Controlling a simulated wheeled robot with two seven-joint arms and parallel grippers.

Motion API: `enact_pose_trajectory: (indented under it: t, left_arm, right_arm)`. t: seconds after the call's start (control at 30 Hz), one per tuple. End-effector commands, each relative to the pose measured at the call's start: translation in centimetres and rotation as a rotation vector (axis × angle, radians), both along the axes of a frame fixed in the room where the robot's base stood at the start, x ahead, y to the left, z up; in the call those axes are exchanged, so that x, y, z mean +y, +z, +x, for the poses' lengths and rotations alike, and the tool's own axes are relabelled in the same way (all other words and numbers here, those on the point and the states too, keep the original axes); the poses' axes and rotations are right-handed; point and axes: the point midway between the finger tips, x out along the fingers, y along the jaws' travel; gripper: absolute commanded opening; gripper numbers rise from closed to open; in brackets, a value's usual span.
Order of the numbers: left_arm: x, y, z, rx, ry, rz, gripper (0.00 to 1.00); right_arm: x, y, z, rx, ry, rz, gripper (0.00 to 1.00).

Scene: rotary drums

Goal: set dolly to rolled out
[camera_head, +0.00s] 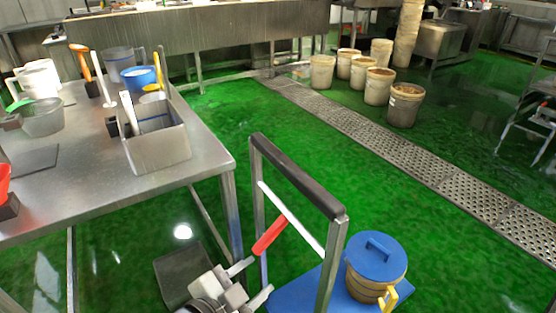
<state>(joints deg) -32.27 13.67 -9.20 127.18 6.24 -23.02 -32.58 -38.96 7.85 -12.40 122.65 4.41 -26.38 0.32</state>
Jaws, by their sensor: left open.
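The dolly has a flat blue platform (292,293) low on the green floor and an upright steel frame with a dark top bar (298,176). A white crossbar (292,218) spans the frame, and a red grip (269,235) sits at an angle below it. A drum with a blue lid (376,256) stands on the platform, with a yellow handle-like part (391,297) at its side. My left gripper (254,282) is open and empty at the bottom, just left of the frame and below the red grip. The dolly's lower part is cut off by the picture edge. My right gripper does not show.
A steel table (90,195) stands close on the left, holding a steel bin (157,143), jugs and tools. A perforated drain strip (400,160) crosses the floor. Several buckets (406,104) stand at the back. The floor right of the dolly is clear.

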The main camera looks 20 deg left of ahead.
Motion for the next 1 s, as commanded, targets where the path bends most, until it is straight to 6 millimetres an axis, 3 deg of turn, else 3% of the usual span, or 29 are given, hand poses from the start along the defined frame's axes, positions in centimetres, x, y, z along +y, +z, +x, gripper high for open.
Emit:
enact_pose_trajectory:
  t: [0.03, 0.2, 0.33, 0.57, 1.0]
  left_arm:
    - [0.7, 2.3, 1.4, -0.11, -0.048, 0.14, 0.47]
    - [2.3, 8.7, 3.9, -0.404, -0.146, 0.579, 0.47]
    - [2.8, 11.7, 4.6, -0.529, -0.17, 0.787, 0.47]
    - [2.6, 12.9, 6.3, -0.578, -0.173, 0.87, 0.47]
    - [0.1, 12.9, 15.2, -0.575, -0.174, 0.865, 0.47]
  right_arm:
    - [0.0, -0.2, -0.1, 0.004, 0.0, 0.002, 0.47]
    - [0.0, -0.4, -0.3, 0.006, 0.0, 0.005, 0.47]
    - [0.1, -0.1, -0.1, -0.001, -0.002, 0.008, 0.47]
    - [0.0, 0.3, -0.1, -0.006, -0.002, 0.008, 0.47]
    - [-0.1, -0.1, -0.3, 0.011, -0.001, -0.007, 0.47]
